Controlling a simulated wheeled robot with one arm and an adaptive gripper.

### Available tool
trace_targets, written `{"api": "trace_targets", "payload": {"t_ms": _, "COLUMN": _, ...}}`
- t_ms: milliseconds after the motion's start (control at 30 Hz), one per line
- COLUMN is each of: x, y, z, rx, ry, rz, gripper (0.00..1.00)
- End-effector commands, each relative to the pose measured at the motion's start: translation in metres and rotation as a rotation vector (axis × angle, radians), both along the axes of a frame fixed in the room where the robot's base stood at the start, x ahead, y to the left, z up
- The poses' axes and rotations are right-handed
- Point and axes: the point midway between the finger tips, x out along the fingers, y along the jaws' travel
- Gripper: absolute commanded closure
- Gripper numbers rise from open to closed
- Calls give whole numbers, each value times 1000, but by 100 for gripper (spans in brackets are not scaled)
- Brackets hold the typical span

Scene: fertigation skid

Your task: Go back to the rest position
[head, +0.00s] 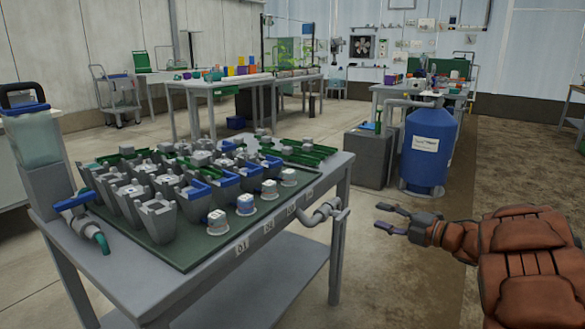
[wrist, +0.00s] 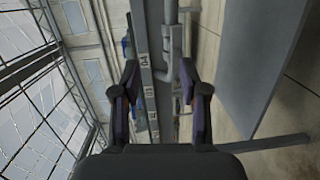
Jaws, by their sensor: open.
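My gripper (head: 392,219) is at the right in the head view, out in the air to the right of the skid table (head: 280,229). Its two dark fingers are apart, with nothing between them. In the wrist view the open gripper (wrist: 160,95) faces the table's edge with its number labels (wrist: 148,92), seen turned on its side. The grey pipe (head: 322,213) at the table's right corner is the nearest part to the fingers in the head view; a clear gap shows between them.
The table bears several grey holders (head: 158,217) and white-topped cups (head: 217,226). A clear container with a blue lid (head: 33,137) stands at its left. A blue tank (head: 428,150) and grey box (head: 367,158) stand behind my gripper. Bare floor (head: 375,280) lies between table and arm.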

Motion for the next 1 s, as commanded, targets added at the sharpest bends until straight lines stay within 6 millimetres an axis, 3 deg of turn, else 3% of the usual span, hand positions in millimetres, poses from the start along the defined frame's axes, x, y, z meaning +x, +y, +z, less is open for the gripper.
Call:
{"api": "trace_targets", "payload": {"t_ms": 33, "x": 10, "y": -3, "z": 32, "rx": -16, "ry": 8, "rz": -62, "gripper": 56}}
{"api": "trace_targets", "payload": {"t_ms": 233, "x": 37, "y": -40, "z": 105, "rx": -24, "ry": 71, "rz": -374, "gripper": 56}}
{"api": "trace_targets", "payload": {"t_ms": 467, "x": 34, "y": -84, "z": 182, "rx": 49, "ry": 163, "rz": -719, "gripper": 56}}
{"api": "trace_targets", "payload": {"t_ms": 700, "x": -8, "y": -117, "z": 242, "rx": 201, "ry": 300, "rz": -1048, "gripper": 56}}
{"api": "trace_targets", "payload": {"t_ms": 867, "x": -53, "y": -125, "z": 263, "rx": 327, "ry": 431, "rz": -1240, "gripper": 56}}
{"api": "trace_targets", "payload": {"t_ms": 1000, "x": -100, "y": -119, "z": 274, "rx": 438, "ry": 569, "rz": -1385, "gripper": 56}}
